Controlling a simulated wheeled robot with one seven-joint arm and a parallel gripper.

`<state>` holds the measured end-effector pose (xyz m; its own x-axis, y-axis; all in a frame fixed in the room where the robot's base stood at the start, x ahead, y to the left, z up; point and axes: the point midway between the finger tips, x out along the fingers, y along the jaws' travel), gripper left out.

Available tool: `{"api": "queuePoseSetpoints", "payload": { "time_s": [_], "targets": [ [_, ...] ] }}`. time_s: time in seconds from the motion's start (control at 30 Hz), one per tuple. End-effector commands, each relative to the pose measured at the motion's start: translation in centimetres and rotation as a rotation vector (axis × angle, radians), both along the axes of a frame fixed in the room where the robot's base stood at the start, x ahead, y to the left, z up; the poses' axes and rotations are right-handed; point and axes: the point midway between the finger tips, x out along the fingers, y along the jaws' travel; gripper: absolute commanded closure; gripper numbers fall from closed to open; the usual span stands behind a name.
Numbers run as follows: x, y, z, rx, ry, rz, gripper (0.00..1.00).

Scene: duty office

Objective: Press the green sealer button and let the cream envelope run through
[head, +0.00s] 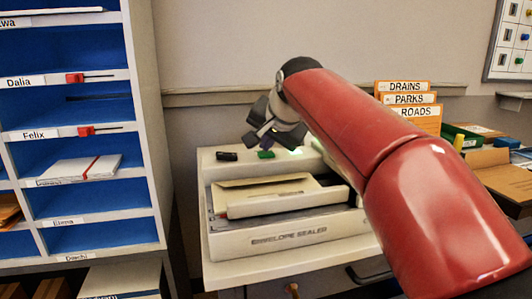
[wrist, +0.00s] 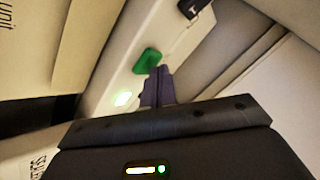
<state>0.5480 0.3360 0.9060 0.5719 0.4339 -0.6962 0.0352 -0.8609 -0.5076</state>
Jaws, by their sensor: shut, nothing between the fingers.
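The envelope sealer (head: 290,235) is a pale box on a white surface. The cream envelope (head: 262,194) lies in its top tray, partly under the pale front guide. The green button (head: 266,154) is on the sealer's rear top panel. In the wrist view the green button (wrist: 147,61) is right by the tips of my gripper (wrist: 160,72). My gripper (head: 264,138) is shut and empty, angled down over the panel just above the button. I cannot tell whether the fingertips touch it. A lit lamp (wrist: 123,99) glows beside the button.
A black switch (head: 227,156) is left of the button. A pigeonhole rack (head: 150,120) with blue compartments stands at left. Orange folders (head: 408,87) stand behind my red arm, with an open cardboard box (head: 490,160) at right. A rail runs along the wall behind.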

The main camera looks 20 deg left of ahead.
Motion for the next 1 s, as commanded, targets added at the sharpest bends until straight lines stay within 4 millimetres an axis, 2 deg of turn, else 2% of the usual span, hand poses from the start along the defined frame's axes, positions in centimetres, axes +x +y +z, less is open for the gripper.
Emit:
{"api": "queuePoseSetpoints", "payload": {
  "time_s": [0.57, 1.0],
  "targets": [
    [0.0, 0.0, -0.4, -0.001, 0.002, 0.001, 1.00],
    [0.0, 0.1, 1.5, -0.001, 0.002, 0.001, 1.00]
  ]
}}
